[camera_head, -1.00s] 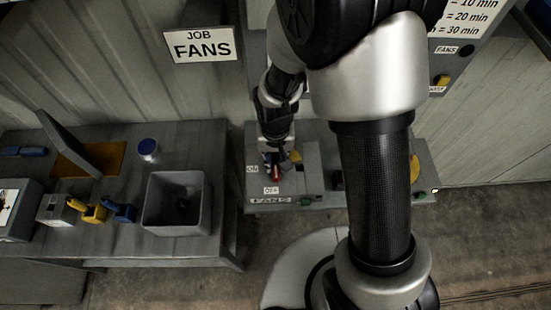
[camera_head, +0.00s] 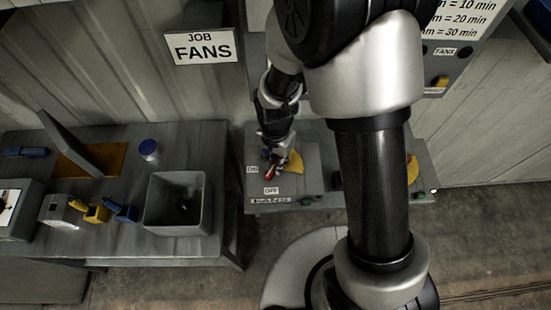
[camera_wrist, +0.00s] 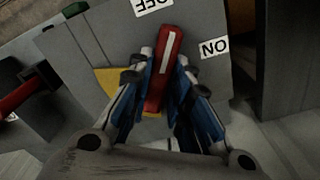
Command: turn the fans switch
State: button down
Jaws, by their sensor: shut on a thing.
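The fans switch has a red handle with a white stripe (camera_wrist: 165,62) on a grey box (camera_wrist: 110,35). In the wrist view my gripper (camera_wrist: 162,85) is shut on the red handle, its blue-padded fingers on either side. The handle points between the OFF label (camera_wrist: 152,4) and the ON label (camera_wrist: 214,47), nearer OFF. In the head view my gripper (camera_head: 271,165) is over the box, with the ON label (camera_head: 252,169) at left and the OFF label (camera_head: 271,190) in front. A yellow plate (camera_head: 294,162) shows behind the handle, partly hidden.
A second switch with a yellow plate (camera_head: 412,168) stands to the right, mostly hidden by my arm. At left, a bench holds an open grey bin (camera_head: 178,204), a blue-lidded jar (camera_head: 148,149) and yellow and blue items. A JOB FANS sign (camera_head: 203,46) hangs behind.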

jog(key=m, duration=0.5)
jog(key=shift+m, duration=0.4)
jog(key=m, duration=0.5)
jog(key=shift+m+p, duration=0.3)
jog(key=shift+p, duration=0.1)
jog(key=c, duration=1.5)
grip_release()
jog(key=shift+r, duration=0.15)
notch_tip(320, 180, up, 12)
jog(key=shift+f, duration=0.1)
